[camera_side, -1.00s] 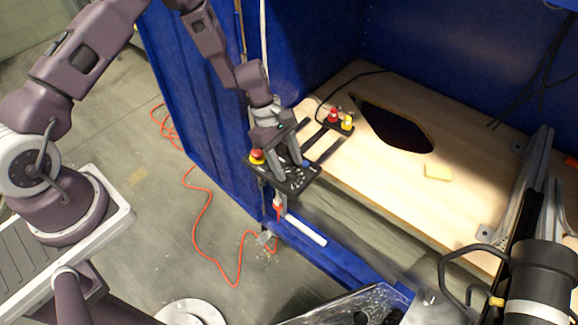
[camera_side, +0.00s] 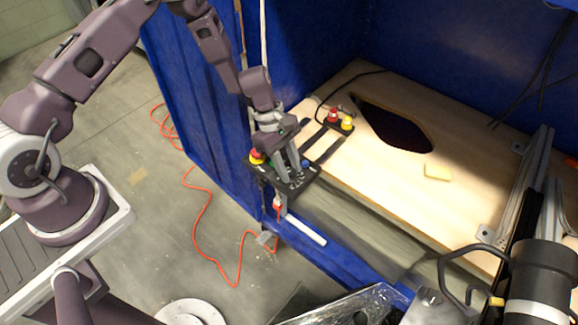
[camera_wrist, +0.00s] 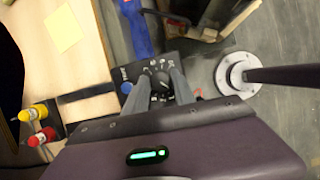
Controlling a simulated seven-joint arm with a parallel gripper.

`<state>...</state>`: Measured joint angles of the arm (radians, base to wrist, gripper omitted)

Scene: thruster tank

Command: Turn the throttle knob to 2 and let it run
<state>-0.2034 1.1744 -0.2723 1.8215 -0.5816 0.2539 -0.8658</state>
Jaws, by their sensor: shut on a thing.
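The throttle knob (camera_wrist: 160,80) is a dark round knob on a black control panel. The panel (camera_side: 293,186) also shows in the side view, with a red button (camera_side: 257,156) at its left and a blue button at its right. In the wrist view, the blue button (camera_wrist: 126,88) is left of the knob. My gripper (camera_wrist: 161,90) points down at the panel and is shut on the knob, one finger on each side. White marks show around the knob, but they are too small to read. In the side view, my gripper (camera_side: 284,172) hides the knob.
A wooden bench (camera_side: 385,180) with a dark cut-out hole (camera_side: 395,128) lies right of the panel. Blue walls (camera_side: 330,40) rise behind.

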